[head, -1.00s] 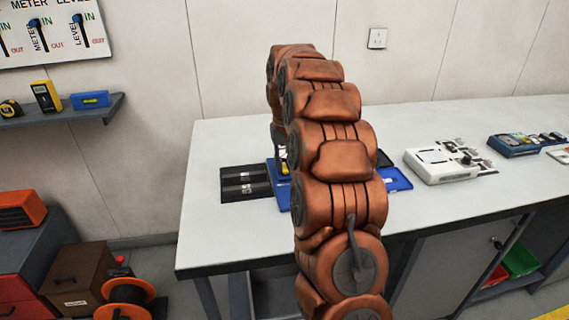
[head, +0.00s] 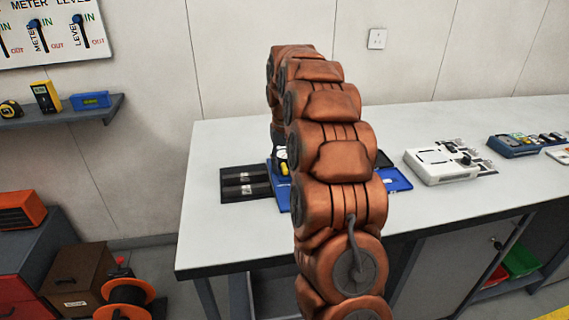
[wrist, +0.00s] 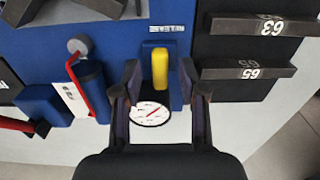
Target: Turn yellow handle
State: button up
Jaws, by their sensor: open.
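The yellow handle (wrist: 160,69) shows in the wrist view, upright in the picture on a blue unit (wrist: 115,38), just above a round white dial (wrist: 150,113) with a red needle. My gripper (wrist: 165,82) is open, with one dark finger on each side of the handle. Whether either finger touches it cannot be told. In the head view a small yellow piece (head: 284,168) shows beside my arm on the blue unit (head: 282,192). My arm hides most of the unit and the gripper there.
A white device (head: 440,165) stands farther right on the white bench (head: 230,145).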

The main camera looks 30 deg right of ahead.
aim_at(284, 166)
jog(key=shift+r, duration=0.1)
notch_tip(284, 166, up, 12)
dwell(0.8)
dwell(0.5)
